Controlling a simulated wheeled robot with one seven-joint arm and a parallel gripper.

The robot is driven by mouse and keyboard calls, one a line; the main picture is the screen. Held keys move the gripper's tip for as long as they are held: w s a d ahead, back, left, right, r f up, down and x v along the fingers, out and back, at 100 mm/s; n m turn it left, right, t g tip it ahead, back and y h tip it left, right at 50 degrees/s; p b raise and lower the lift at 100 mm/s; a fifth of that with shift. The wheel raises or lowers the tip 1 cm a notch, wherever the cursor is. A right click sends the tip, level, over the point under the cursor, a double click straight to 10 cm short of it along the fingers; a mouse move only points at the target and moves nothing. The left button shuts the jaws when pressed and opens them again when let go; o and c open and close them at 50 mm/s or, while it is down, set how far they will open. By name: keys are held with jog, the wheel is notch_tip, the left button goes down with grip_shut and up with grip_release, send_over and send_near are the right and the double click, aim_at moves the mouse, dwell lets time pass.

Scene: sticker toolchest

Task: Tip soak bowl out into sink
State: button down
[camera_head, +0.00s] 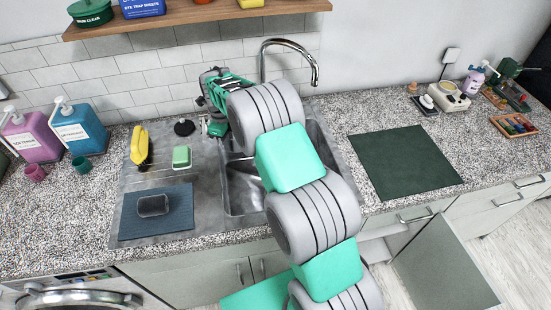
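The sink (243,190) is a steel basin in the counter, and my arm covers much of it. My gripper (216,126) is at the back left corner of the sink, below the tiled wall. Its fingers are too small and too hidden by my wrist to show whether they are open or hold anything. No soak bowl can be made out for sure. A small dark grey rounded object (153,206) lies on a blue mat (130,228) left of the sink; I cannot tell if it is a bowl.
A tall faucet (313,65) curves behind my arm. A yellow bottle (139,144), a green sponge (181,157) and a black disc (184,127) are left of the sink. Pump bottles (78,128) stand further left. A dark green mat (403,162) lies bare to the right.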

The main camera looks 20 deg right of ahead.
jog(key=shift+d+f, duration=0.1)
jog(key=shift+d, duration=0.1)
jog(key=shift+s+d+f+t+y, duration=0.3)
jog(key=shift+s+f+t+y, duration=0.3)
jog(key=shift+f+t, duration=0.2)
jog(key=shift+s+d+f+t+y, duration=0.25)
jog(key=shift+s+d+t+y, duration=0.2)
jog(key=shift+s+t, duration=0.25)
jog(key=shift+s+d+f+t+y, duration=0.25)
jog(key=shift+s+d+t+y, duration=0.2)
jog(key=shift+t, duration=0.3)
jog(key=shift+s+d+f+t+y, duration=0.3)
jog(key=shift+s+t+y, duration=0.2)
jog(key=shift+s+t, duration=0.2)
jog(key=shift+d+r, duration=0.1)
jog(key=shift+r, duration=0.05)
jog(key=shift+s+d+r+t+y, duration=0.25)
jog(key=shift+r+t+y, duration=0.15)
jog(key=shift+t+y, duration=0.25)
jog(key=shift+s+d+r+t+y, duration=0.1)
jog(key=shift+s+r+t+y, duration=0.15)
jog(key=shift+r+t+y, duration=0.4)
jog(key=shift+s+d+t, duration=0.1)
jog(key=shift+t, duration=0.25)
